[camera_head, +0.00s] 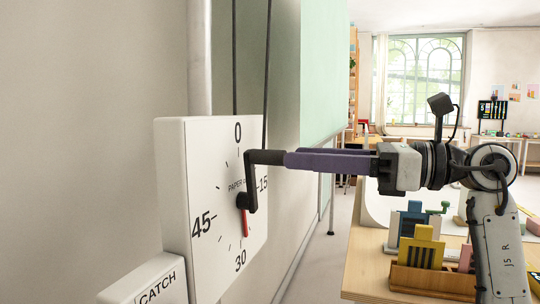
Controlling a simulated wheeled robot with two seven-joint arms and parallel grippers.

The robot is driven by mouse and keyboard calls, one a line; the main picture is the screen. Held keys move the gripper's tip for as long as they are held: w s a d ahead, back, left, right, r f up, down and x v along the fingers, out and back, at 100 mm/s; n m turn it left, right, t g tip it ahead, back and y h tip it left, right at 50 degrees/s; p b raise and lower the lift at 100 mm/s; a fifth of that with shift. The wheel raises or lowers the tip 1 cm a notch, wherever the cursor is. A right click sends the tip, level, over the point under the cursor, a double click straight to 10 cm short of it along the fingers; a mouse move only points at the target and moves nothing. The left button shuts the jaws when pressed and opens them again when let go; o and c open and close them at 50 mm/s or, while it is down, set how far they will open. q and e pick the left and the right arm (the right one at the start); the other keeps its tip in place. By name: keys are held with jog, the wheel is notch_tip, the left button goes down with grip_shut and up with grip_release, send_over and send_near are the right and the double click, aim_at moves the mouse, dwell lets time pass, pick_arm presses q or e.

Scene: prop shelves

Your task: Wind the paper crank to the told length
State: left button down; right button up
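A white dial box labelled PAPER (215,215) stands on the left, marked 0, 15, 30 and 45 clockwise. Its red pointer (245,224) points down, close to the 30 mark and slightly on the 15 side. The black crank (251,185) has its arm up from the hub, with its handle (268,157) sticking out to the right. My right gripper (289,159), with long purple fingers, comes in from the right and is shut around the handle's outer end, which the fingers hide. My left gripper is not in view.
A white box labelled CATCH (150,285) is at the lower left. Two dark cords (267,70) run up above the dial beside a pale green sheet (323,65). A wooden table (375,270) with a yellow block (421,248) in a wooden tray stands at the lower right.

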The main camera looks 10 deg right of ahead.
aim_at(270, 156)
jog(key=x, duration=0.7)
jog(key=shift+d, duration=0.1)
grip_shut()
